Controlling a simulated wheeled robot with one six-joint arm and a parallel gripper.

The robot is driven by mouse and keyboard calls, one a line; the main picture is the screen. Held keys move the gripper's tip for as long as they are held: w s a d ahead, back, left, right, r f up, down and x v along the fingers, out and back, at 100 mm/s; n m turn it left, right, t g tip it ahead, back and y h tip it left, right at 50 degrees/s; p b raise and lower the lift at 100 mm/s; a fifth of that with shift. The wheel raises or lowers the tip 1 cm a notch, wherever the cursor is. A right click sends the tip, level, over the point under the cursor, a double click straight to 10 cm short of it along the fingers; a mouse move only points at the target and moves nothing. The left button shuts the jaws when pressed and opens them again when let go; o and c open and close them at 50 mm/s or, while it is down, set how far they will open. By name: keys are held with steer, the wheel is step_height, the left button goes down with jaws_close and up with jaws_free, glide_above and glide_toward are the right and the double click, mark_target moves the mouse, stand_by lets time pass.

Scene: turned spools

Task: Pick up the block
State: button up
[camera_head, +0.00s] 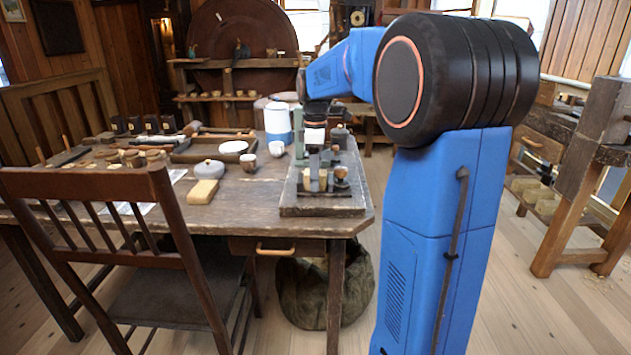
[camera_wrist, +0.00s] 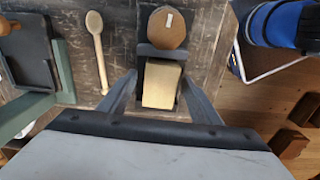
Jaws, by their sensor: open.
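The block (camera_wrist: 160,84) is pale wood. In the wrist view it lies between the two fingers of my gripper (camera_wrist: 160,78), with a gap on each side. My gripper is open and points down over it. In the head view my gripper (camera_head: 318,178) is low over the board at the table's right end, and a pale block (camera_head: 306,180) shows partly behind its fingers. Whether the fingers reach down beside the block is hard to tell.
A brown faceted knob (camera_wrist: 166,28) stands close beyond the block. A wooden spoon (camera_wrist: 97,48) lies to the left. A chair (camera_head: 125,215) stands in front.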

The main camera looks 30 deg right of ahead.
steer(key=c, duration=1.2)
steer(key=shift+r, duration=0.1)
